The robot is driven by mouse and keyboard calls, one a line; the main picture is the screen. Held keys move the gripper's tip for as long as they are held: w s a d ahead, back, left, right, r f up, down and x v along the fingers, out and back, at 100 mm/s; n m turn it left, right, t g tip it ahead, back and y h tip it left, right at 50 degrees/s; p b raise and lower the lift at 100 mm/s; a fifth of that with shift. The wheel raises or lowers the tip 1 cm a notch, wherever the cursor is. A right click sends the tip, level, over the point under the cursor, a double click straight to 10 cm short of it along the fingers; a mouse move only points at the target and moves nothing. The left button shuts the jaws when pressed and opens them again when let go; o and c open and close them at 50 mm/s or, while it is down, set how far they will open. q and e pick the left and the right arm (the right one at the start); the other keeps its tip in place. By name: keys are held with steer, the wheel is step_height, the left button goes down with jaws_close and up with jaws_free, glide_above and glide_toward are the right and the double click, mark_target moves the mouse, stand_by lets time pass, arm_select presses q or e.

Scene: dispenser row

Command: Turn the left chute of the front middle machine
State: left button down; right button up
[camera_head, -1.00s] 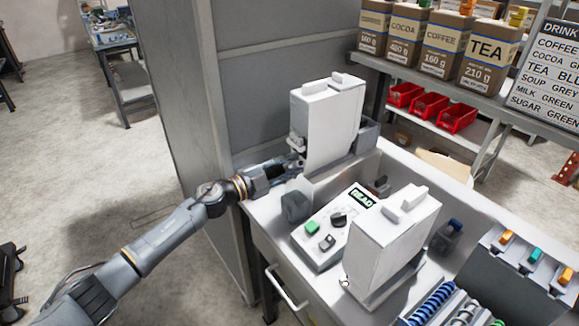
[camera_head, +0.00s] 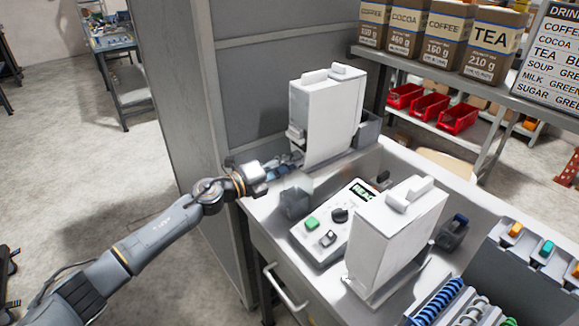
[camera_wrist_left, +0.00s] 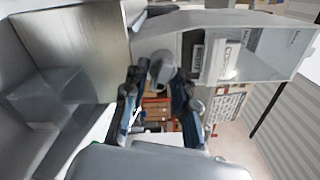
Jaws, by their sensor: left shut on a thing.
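A tall white machine (camera_head: 322,120) stands at the back of the white counter. My left gripper (camera_head: 296,160) is at its lower left side, reaching in from the left. In the left wrist view, the fingers of my left gripper (camera_wrist_left: 160,95) are close around a small, light grey rounded chute (camera_wrist_left: 163,66) under the machine body. In the head view, the fingers and the machine's edge mostly hide this chute. A second white machine (camera_head: 392,238) stands nearer, at the right. My right gripper is not in view.
A grey block (camera_head: 295,201) sits close below my gripper on the counter. A control panel (camera_head: 330,226) with a green button and dark knobs lies between the machines. A grey partition (camera_head: 185,120) stands behind my arm. Red bins (camera_head: 430,106) are on the shelf.

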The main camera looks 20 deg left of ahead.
arm_select(q)
steer(key=shift+f+m+b, duration=0.15)
steer(key=shift+m+b, duration=0.2)
steer(key=shift+m, duration=0.55)
steer(key=c, duration=1.4)
jaws_free()
steer(key=shift+a, duration=0.1)
steer(key=v, duration=1.2)
steer(key=shift+w, duration=0.1)
